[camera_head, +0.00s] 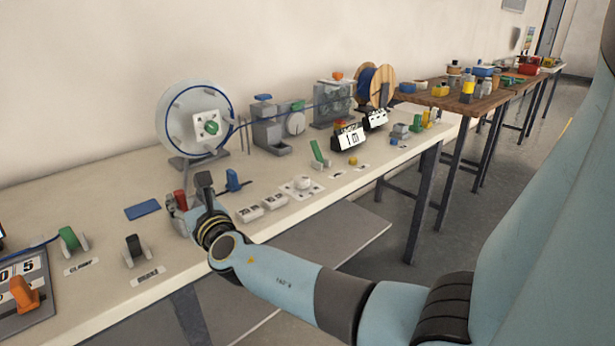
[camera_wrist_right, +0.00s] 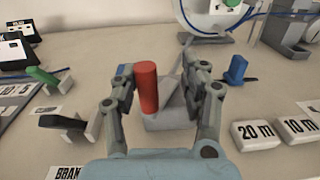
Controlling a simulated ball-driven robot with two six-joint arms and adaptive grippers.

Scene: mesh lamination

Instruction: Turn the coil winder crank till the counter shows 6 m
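The coil winder (camera_head: 195,118) is a clear disc with a blue rim, standing at the back of the bench. The crank's red upright handle (camera_wrist_right: 147,88) rises from a grey base and also shows in the head view (camera_head: 180,199). My right gripper (camera_wrist_right: 160,80) is open, with a finger on each side of the red handle. The handle is nearer the left finger; contact is unclear. In the head view the right gripper (camera_head: 193,203) partly hides the crank. My left gripper is not in view.
A blue lever (camera_head: 233,180) stands right of the crank. White 20 m (camera_wrist_right: 257,134) and 10 m (camera_wrist_right: 298,129) blocks lie to the right. A black lever (camera_head: 134,246) and a green lever (camera_head: 69,239) stand to the left. A blue flat pad (camera_head: 142,210) lies behind.

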